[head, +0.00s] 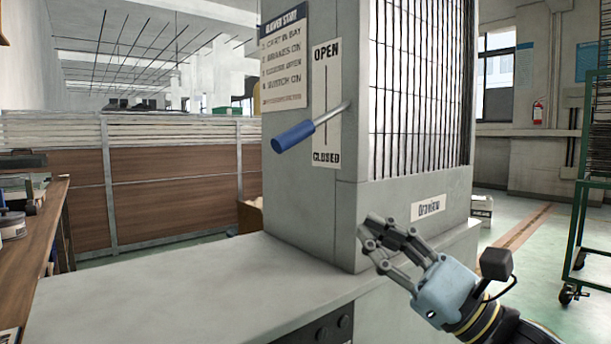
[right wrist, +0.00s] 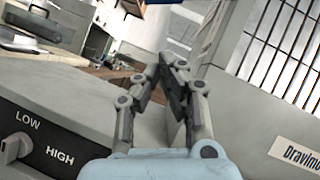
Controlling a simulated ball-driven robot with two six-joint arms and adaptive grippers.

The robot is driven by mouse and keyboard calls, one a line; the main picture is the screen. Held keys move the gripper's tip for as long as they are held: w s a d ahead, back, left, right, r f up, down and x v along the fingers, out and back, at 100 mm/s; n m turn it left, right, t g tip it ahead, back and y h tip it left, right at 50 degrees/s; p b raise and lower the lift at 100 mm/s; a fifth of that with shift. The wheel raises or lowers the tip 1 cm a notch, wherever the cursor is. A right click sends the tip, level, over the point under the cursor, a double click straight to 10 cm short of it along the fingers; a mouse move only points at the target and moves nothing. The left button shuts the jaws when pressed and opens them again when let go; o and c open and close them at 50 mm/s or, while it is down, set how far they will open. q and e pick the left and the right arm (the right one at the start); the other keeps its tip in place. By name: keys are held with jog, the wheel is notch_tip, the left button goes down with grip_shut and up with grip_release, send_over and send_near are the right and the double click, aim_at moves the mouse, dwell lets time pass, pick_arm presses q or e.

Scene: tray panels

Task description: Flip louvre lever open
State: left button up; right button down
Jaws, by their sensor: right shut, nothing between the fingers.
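The louvre lever (head: 294,136) has a blue grip on a metal rod and comes out of the side of a grey cabinet (head: 310,213). It points down and to the left, with its grip end nearer the CLOSED end of the OPEN/CLOSED plate (head: 326,104). My right gripper (head: 372,228) is shut and empty in front of the cabinet's lower corner, below and to the right of the lever, apart from it. It also shows in the right wrist view (right wrist: 168,68), with its fingertips together. My left gripper is not in view.
A BLOWER START sign (head: 284,60) is beside the plate. A barred louvre panel (head: 420,90) fills the cabinet's right face. The grey bench top (head: 150,295) is clear. A LOW/HIGH knob (right wrist: 15,148) shows in the right wrist view. A wooden workbench (head: 35,240) stands at left.

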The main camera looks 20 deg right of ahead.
aim_at(315, 125)
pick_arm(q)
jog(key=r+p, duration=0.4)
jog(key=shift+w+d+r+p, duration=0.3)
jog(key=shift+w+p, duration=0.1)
pick_arm(e)
jog(key=s+r+x, duration=0.1)
jog(key=r+x, duration=0.1)
jog(key=x, duration=1.1)
jog(key=shift+s, duration=0.3)
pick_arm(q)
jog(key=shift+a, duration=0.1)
pick_arm(e)
jog(key=shift+a, duration=0.1)
